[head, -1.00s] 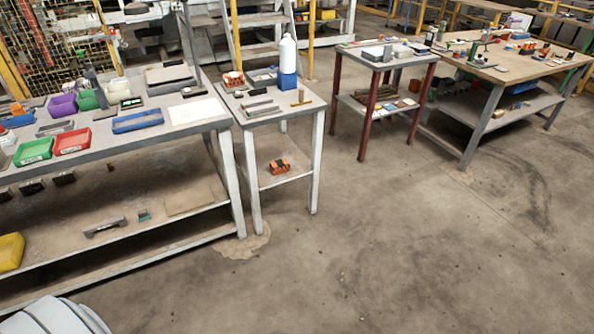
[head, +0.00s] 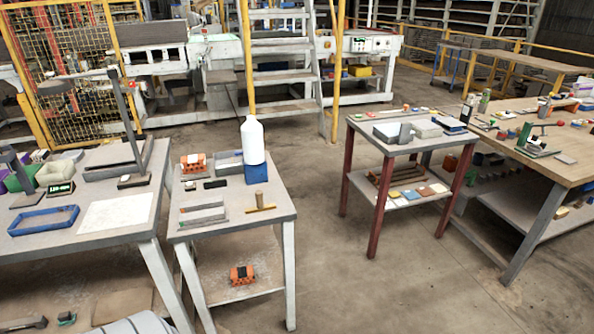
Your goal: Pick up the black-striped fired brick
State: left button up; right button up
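An orange fired brick with dark marks (head: 241,275) lies on the lower shelf of the narrow grey table (head: 262,216), left of the picture's middle. A dark band seems to cross it, but it is small in view. A second orange hollow brick (head: 194,163) sits on the same table's top, at the back left corner. It shows a pale patch on top; whether it has a black stripe, I cannot tell. Neither of my grippers is in view.
On the narrow table stand a white bottle (head: 254,141) on a blue block (head: 256,173), a wooden-handled tool (head: 260,203) and metal pieces. A larger workbench (head: 110,228) adjoins at left. A red-legged table (head: 375,150) stands to the right, with clear floor (head: 350,290) between.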

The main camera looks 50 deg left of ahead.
aim_at(243, 276)
jog(key=u, duration=0.1)
jog(key=i, duration=1.35)
jog(key=u, duration=0.8)
jog(key=i, duration=0.9)
jog(key=u, duration=1.55)
jog(key=i, duration=0.8)
jog(key=u, duration=0.65)
